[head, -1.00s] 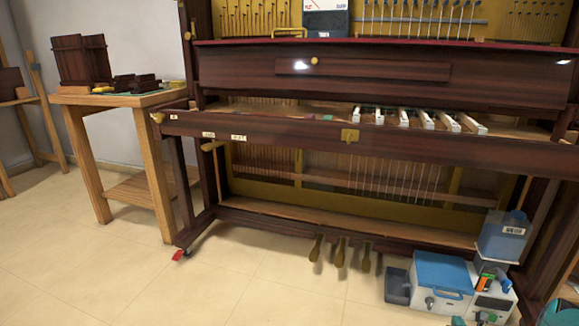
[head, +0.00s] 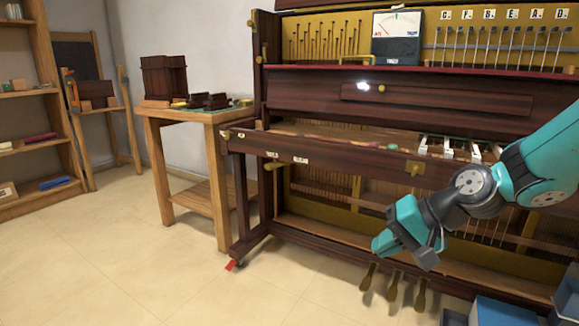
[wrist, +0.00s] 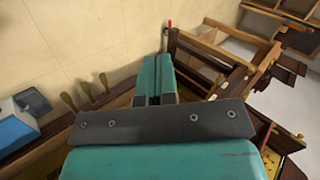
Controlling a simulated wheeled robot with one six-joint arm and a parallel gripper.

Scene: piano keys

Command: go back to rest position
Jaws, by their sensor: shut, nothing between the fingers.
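My gripper (head: 380,243) hangs at the end of my teal and grey arm in the right part of the head view, in front of the piano (head: 330,150) and above its pedals. In the wrist view, the two teal fingers of my gripper (wrist: 157,60) lie together, shut and empty. The gripper appears clear of the piano and the floor. Several white keys (head: 450,146) show on the keybed, partly hidden by my arm.
Brass pedals (head: 393,287) stick out low at the piano's front. A wooden side table (head: 180,116) with dark wooden parts stands left of the piano. Shelves (head: 35,140) line the far left. A blue box (head: 500,312) is at the bottom right. The floor at left is free.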

